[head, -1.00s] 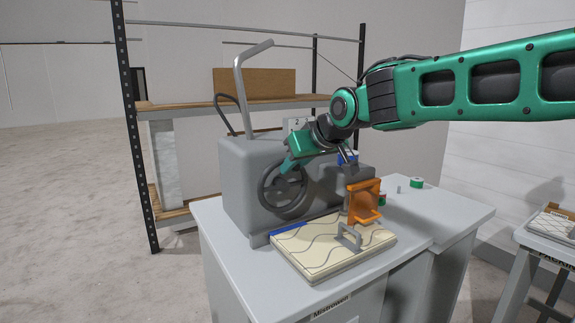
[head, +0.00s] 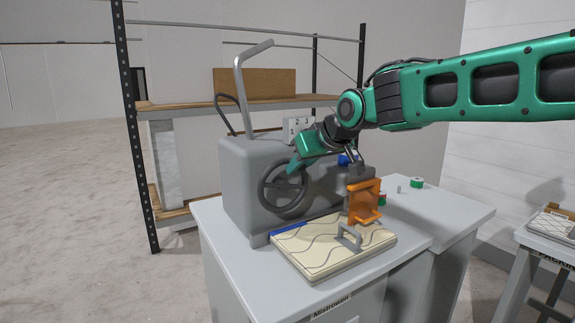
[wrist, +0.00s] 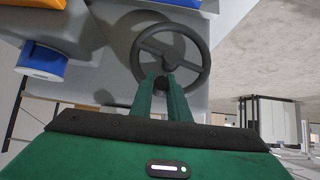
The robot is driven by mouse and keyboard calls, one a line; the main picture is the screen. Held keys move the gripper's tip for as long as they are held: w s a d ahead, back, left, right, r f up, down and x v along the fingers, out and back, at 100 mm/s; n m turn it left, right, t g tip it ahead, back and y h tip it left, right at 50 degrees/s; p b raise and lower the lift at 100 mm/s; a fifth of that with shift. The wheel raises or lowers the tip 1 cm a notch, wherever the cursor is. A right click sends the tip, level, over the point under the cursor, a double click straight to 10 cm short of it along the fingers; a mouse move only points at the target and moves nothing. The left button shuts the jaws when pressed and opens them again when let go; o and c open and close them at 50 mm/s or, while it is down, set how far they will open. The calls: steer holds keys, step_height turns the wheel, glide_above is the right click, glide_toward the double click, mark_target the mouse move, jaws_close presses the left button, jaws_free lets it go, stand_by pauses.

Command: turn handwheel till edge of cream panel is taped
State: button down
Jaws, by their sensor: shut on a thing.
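The dark grey handwheel (head: 284,211) is on the front of the grey machine (head: 240,165); it also shows in the wrist view (wrist: 203,62). My gripper (head: 294,167) is at the top of the wheel. In the wrist view my gripper (wrist: 162,83) has its two green fingers shut on the small dark knob at the rim. The cream panel (head: 315,252), with wavy stitch lines, lies flat in front of the machine. A blue strip (head: 288,228) lies along the left part of its back edge. A blue tape roll (wrist: 42,64) sits on the machine.
An orange guard (head: 366,202) stands above the panel's right back, and a grey handle (head: 350,238) rises from the panel. A green spool (head: 416,183) stands on the bench (head: 450,212). A shelf rack (head: 170,105) is behind. Another table stands at the right.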

mark_target(306, 180)
steer(key=shift+w+d, duration=0.15)
steer(key=shift+d, duration=0.05)
steer(key=shift+w+d+f, duration=0.3)
steer(key=shift+w+d, duration=0.1)
steer(key=shift+d, duration=0.2)
steer(key=shift+w+d+f, duration=0.4)
steer(key=shift+d+f, duration=0.2)
steer(key=shift+d, duration=0.05)
steer(key=shift+w+d+f, duration=0.35)
steer(key=shift+d+f, duration=0.1)
steer(key=shift+f, duration=0.25)
stand_by(0.5)
